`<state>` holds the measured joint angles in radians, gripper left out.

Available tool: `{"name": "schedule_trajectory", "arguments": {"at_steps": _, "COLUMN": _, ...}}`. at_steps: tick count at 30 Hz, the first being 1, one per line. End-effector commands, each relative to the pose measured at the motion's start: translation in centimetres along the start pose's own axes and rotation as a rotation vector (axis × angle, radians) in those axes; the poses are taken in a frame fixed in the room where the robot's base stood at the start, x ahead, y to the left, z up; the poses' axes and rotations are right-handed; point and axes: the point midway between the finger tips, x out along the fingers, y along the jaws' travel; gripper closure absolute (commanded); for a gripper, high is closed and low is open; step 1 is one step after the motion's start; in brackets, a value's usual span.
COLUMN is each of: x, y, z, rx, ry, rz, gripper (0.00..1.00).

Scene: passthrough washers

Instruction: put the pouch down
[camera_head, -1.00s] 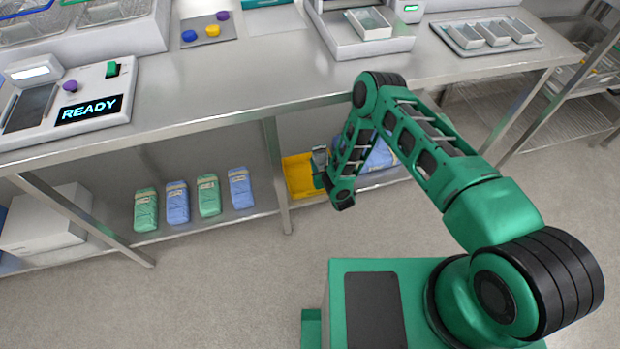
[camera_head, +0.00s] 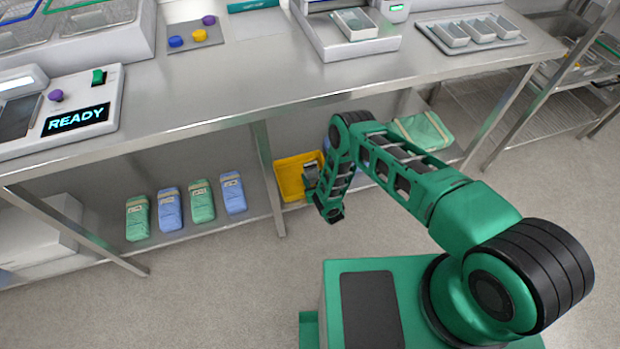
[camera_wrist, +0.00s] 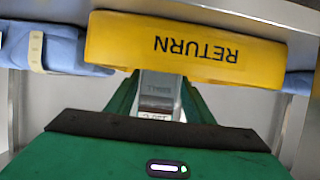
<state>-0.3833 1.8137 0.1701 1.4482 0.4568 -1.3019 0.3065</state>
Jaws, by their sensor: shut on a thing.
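My gripper (camera_wrist: 158,103) is shut on a small grey pouch (camera_wrist: 157,88), whose printed label faces the wrist camera. In the head view the pouch (camera_head: 311,171) shows as a small grey patch beside my green wrist, overlapping the right part of the yellow bin (camera_head: 287,181). In the wrist view the bin's yellow wall (camera_wrist: 188,50), marked RETURN and seen upside down, lies just beyond the pouch. I cannot tell whether the pouch is over the bin or in front of it. My arm hides part of the bin's right side.
The bin stands on the lower shelf under the steel counter (camera_head: 240,95). Several green and blue packs (camera_head: 168,209) stand left of the table leg (camera_head: 268,180). A larger green pack (camera_head: 424,131) lies at right behind my arm. The floor in front is clear.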

Motion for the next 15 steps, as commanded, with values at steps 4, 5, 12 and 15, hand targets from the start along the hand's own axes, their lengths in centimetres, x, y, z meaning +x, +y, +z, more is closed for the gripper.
{"name": "schedule_trajectory", "arguments": {"at_steps": 4, "x": -0.02, "y": -0.01, "z": 0.01, "rx": 0.000, "ry": -0.001, "rz": 0.000, "gripper": 0.34}}
{"name": "schedule_trajectory", "arguments": {"at_steps": 5, "x": -0.02, "y": -0.01, "z": 0.01, "rx": 0.000, "ry": -0.001, "rz": 0.000, "gripper": 0.34}}
{"name": "schedule_trajectory", "arguments": {"at_steps": 12, "x": -0.13, "y": 0.00, "z": 0.01, "rx": 0.001, "ry": -0.001, "rz": 0.000, "gripper": 0.34}}
{"name": "schedule_trajectory", "arguments": {"at_steps": 15, "x": -0.74, "y": 0.03, "z": 0.06, "rx": 0.002, "ry": -0.003, "rz": 0.001, "gripper": 0.34}}
